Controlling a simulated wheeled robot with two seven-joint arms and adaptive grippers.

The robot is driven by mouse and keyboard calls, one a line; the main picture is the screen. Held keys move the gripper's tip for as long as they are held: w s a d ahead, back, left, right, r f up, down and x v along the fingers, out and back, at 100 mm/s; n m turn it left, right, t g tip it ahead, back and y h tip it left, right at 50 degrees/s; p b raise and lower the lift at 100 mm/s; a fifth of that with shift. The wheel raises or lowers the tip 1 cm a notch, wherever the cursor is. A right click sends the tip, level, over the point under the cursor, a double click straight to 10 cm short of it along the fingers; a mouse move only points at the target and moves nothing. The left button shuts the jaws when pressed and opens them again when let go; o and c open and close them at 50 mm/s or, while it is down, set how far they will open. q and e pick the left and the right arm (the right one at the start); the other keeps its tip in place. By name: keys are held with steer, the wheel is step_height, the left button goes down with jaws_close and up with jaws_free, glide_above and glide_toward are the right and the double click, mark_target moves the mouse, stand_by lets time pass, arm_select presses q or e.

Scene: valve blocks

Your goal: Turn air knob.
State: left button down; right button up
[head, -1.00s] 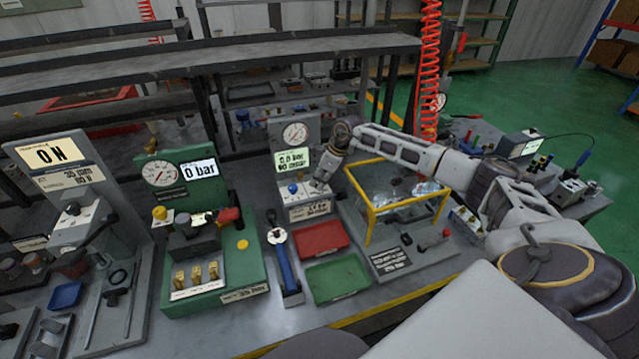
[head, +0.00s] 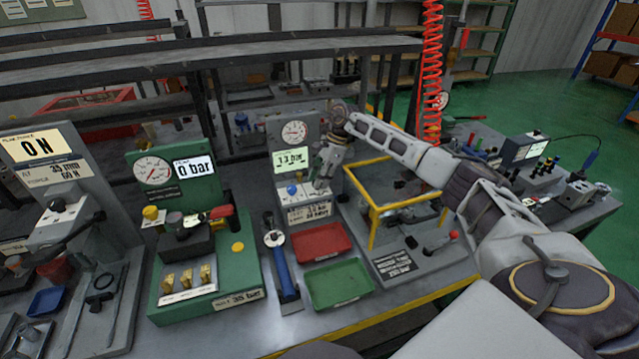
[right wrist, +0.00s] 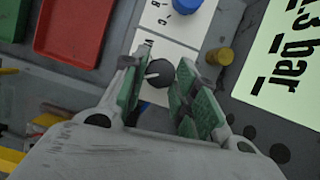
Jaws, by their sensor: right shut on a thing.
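The air unit (head: 293,150) is a grey upright panel with a round dial (head: 294,132) and a lit display (head: 291,159) that seems to read 1.3 bar. In the right wrist view, a black knob (right wrist: 160,71) with a pale pointer mark sits on its white plate. My right gripper (right wrist: 157,80) has its green pads on either side of this knob and is shut on it. In the head view, my right gripper (head: 321,182) is at the front right of the unit and hides the knob. My left gripper is out of view.
A blue knob (head: 292,189) stands left of the gripper, and a brass knob (right wrist: 219,57) is close to the right finger. A yellow frame (head: 372,215) stands right of the gripper. Red (head: 321,257) and green (head: 340,303) trays lie in front.

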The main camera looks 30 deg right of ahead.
steer(key=shift+w+n+g+b, duration=0.15)
steer(key=shift+n+g+b, duration=0.35)
steer(key=shift+n, duration=0.8)
steer(key=shift+r+b, duration=0.1)
steer(key=shift+b, duration=0.2)
steer(key=shift+n, duration=0.3)
steer(key=o, duration=0.9)
steer(key=shift+o, duration=0.6)
steer(key=shift+v, duration=0.8)
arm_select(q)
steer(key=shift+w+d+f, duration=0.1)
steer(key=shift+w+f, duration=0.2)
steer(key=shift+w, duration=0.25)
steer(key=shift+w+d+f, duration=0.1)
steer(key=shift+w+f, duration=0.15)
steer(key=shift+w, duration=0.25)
arm_select(e)
steer(key=v, duration=1)
steer(key=shift+w+r, duration=0.15)
steer(key=shift+w, duration=0.05)
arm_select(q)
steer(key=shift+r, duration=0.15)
arm_select(e)
steer(key=shift+r, duration=0.1)
